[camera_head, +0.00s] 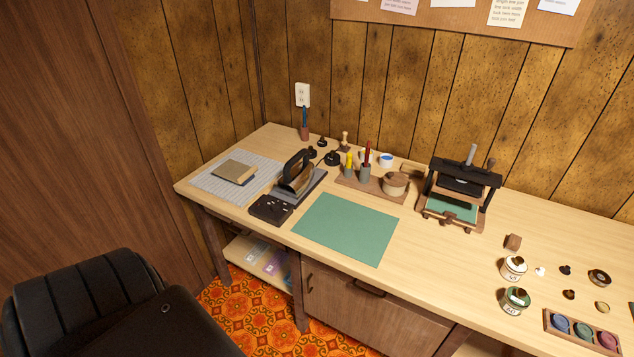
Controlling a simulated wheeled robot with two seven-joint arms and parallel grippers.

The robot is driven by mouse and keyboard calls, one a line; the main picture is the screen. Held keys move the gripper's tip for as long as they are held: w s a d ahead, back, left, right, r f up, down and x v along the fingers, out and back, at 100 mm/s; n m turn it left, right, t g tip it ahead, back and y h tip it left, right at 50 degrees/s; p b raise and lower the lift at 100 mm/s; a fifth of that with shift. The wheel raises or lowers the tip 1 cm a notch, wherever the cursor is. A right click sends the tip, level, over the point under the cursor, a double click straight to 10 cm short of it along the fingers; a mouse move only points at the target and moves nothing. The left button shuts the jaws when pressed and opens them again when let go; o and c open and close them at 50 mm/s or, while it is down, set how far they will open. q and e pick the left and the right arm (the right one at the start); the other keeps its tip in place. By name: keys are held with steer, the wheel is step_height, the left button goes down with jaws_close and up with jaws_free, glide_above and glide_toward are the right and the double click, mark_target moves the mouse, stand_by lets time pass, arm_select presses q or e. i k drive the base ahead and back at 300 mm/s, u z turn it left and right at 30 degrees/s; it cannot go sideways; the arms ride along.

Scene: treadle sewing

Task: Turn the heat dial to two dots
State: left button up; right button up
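A dark iron with a looped black handle (295,166) rests on a grey ribbed stand on the wooden desk, left of the green mat. In front of it lies a flat black box or plate (270,208) with small pale marks on top. I cannot make out a heat dial or its dots for certain at this size, nor which way any dial points. Neither of my grippers is in view.
A green mat (346,228) lies bare on the desk (430,262). A book (234,172) lies on a gridded sheet at left. Behind are a pen tray (371,187) and a small press (463,181). Jars and small pieces stand at right. A black padded shape, possibly a chair, fills the lower left.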

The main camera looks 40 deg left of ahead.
mark_target(275, 205)
steer(key=u, duration=0.1)
steer(key=i, duration=0.7)
steer(key=u, duration=0.9)
steer(key=i, duration=0.45)
steer(key=u, duration=0.35)
